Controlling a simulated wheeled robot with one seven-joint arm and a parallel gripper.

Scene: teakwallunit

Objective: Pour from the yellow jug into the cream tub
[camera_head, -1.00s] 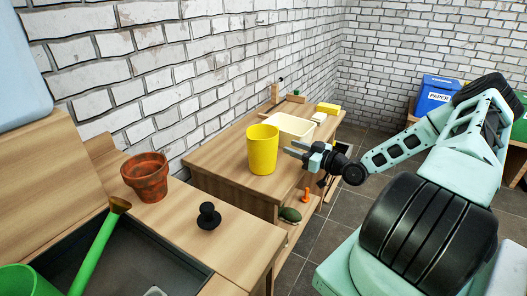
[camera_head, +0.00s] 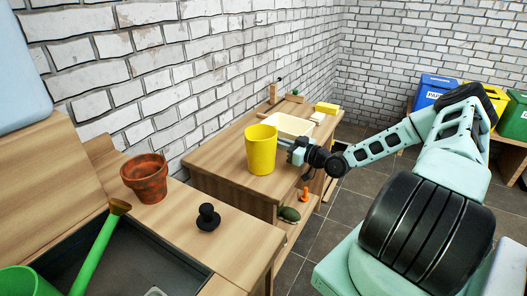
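The yellow jug (camera_head: 261,152) stands upright on the wooden top of the unit, near its front edge. The cream tub (camera_head: 296,124) sits just behind it and to the right, partly hidden by the jug and my gripper. My gripper (camera_head: 287,147) is at the jug's right side, pointing left. One finger reaches toward the jug's back right side. The other finger is hard to make out, and I cannot tell whether the fingers touch the jug or how far apart they are.
A terracotta pot (camera_head: 145,178) and a black knob-like object (camera_head: 208,216) stand on the nearer bench. A yellow block (camera_head: 326,108) lies beyond the tub. Brick wall rises behind. Coloured bins (camera_head: 436,92) stand far right.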

